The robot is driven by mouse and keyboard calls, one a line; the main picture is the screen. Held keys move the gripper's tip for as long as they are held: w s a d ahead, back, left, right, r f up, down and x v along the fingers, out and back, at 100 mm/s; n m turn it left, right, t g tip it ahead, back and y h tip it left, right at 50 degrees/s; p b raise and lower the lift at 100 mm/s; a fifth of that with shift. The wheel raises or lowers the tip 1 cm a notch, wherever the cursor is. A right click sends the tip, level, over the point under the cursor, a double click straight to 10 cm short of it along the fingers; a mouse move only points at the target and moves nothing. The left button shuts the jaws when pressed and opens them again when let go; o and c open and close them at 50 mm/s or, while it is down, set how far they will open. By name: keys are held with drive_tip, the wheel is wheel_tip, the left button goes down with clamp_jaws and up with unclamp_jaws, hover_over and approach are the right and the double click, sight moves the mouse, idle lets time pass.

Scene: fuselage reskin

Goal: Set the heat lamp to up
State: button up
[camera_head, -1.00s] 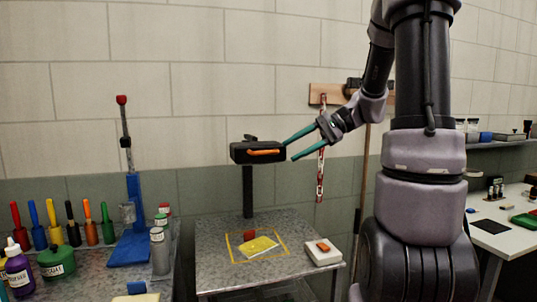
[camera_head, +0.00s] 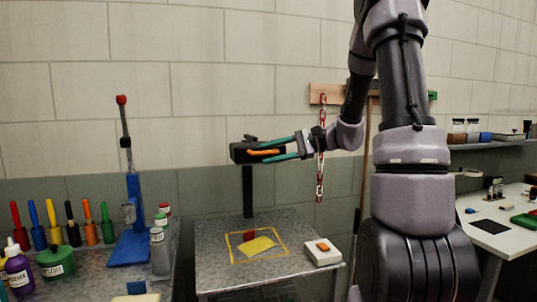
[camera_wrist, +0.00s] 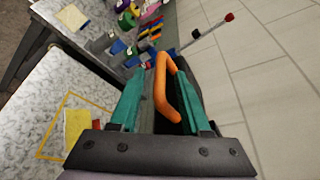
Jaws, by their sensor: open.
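The heat lamp (camera_head: 240,153) is a black box-shaped head on a dark post at the back of the small metal table, with an orange handle (camera_head: 265,152) on its front. The head looks about level. My gripper (camera_head: 270,151) is at the lamp's front right, its teal fingers open, one above and one below the handle. The black lamp head (camera_wrist: 188,92) is partly hidden behind the handle and right finger.
Below the lamp, the metal table (camera_head: 215,255) bears a yellow sheet (camera_head: 257,246) in a taped square, a red piece (camera_head: 250,235) and a white box with an orange switch (camera_head: 323,251). A blue press (camera_head: 133,215) and bottles stand left. A red-and-white chain (camera_head: 320,175) hangs behind my wrist.

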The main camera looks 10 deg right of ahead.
drive_tip(key=shift+w+a+f, duration=0.1)
drive_tip(key=shift+a, duration=0.3)
clamp_jaws()
idle(1.2)
